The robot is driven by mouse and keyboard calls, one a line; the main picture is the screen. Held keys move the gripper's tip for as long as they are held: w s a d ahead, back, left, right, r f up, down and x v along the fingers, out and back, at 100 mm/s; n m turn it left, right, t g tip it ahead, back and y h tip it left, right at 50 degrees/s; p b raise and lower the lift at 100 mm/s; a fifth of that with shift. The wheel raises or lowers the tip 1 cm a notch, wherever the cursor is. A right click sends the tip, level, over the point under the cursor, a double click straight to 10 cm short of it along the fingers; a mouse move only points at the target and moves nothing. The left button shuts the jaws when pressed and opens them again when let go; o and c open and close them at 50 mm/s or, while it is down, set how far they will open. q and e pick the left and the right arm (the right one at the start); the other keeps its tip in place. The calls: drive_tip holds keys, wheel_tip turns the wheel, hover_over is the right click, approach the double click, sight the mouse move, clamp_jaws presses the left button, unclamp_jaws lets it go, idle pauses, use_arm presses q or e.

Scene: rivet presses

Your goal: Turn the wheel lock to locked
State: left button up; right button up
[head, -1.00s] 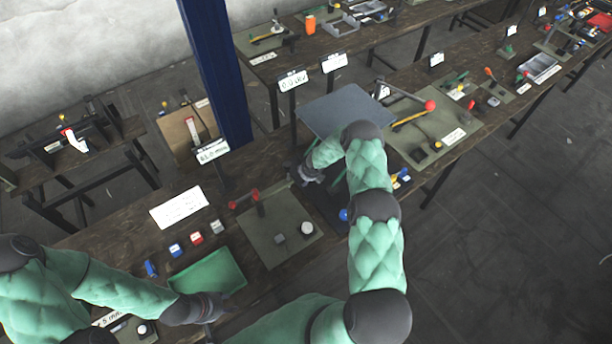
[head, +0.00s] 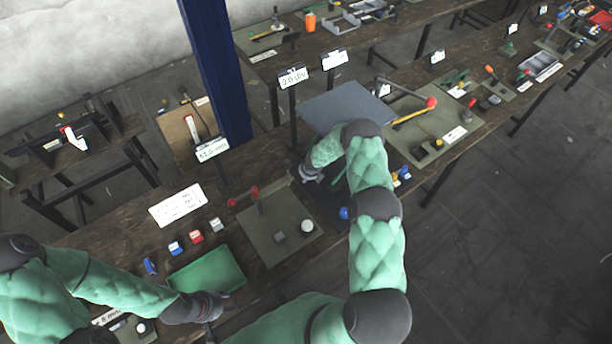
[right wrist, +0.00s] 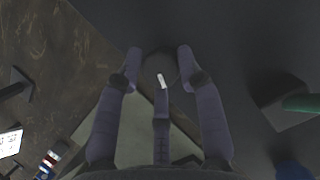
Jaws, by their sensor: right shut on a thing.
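The wheel lock appears as a dark round knob (right wrist: 160,62) in the right wrist view. A small white mark (right wrist: 161,80) shows at its near edge. My right gripper (right wrist: 160,66) has a finger on each side of the knob and is shut on it. In the head view my right gripper (head: 308,173) is at the left edge of the dark press base, below the grey plate; the knob is hidden there. My left gripper (head: 220,303) is by the front edge of the green tray; its fingers are too small to judge.
A grey plate (head: 347,108) stands over the press beside my right arm. A green bar (head: 338,180) is close to my right forearm and shows in the right wrist view (right wrist: 302,103). The green tray (head: 207,274) and several small blocks are to the left.

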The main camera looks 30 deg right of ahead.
drive_tip(key=shift+w+d+r+m+h+b, duration=0.25)
drive_tip(key=shift+m+b, duration=0.55)
drive_tip(key=shift+b, duration=1)
drive_tip(key=shift+w+f+m+h+b, duration=0.15)
drive_tip(key=shift+m+h+b, duration=0.5)
drive_tip(key=shift+b, duration=1.1)
drive_tip(key=shift+r+m+b, duration=0.2)
drive_tip(key=shift+m+b, duration=0.5)
drive_tip(key=shift+b, duration=0.05)
drive_tip(key=shift+r+m+b, duration=0.15)
drive_tip(key=shift+m+b, duration=0.5)
drive_tip(key=shift+b, duration=0.1)
drive_tip(key=shift+h, duration=0.3)
drive_tip(key=o, duration=1.1)
drive_tip(key=shift+s+f+g, duration=0.1)
drive_tip(key=shift+f+g, duration=0.05)
drive_tip(key=shift+g, duration=0.15)
drive_tip(key=shift+a+f, duration=0.15)
drive_tip(key=shift+s, duration=0.1)
drive_tip(key=v, duration=1.2)
